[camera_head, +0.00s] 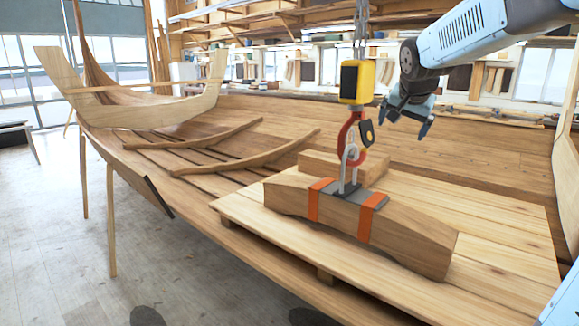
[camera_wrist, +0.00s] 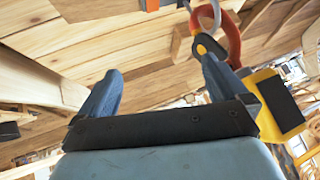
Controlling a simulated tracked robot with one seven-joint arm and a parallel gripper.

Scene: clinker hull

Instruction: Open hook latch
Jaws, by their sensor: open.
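A red hook (camera_head: 352,132) hangs below a yellow block (camera_head: 357,82) with a black panel. Its black latch with a yellow spot (camera_head: 367,133) sits on the hook's right side. A grey shackle (camera_head: 348,168) runs through the hook down to the strapped beam. My gripper (camera_head: 408,121) is open and empty, to the right of the hook and slightly above it, apart from it. In the wrist view, my gripper (camera_wrist: 158,82) has its two blue fingers spread. The red hook (camera_wrist: 233,42) and the latch's yellow spot (camera_wrist: 201,49) appear beyond the right finger, which hides part of the latch.
A wooden beam (camera_head: 410,235) with orange straps (camera_head: 371,218) lies on a plank platform (camera_head: 490,235). A chain (camera_head: 361,30) holds the block from above. The wooden hull (camera_head: 200,165) extends left and behind. Air right of the hook is free apart from my arm.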

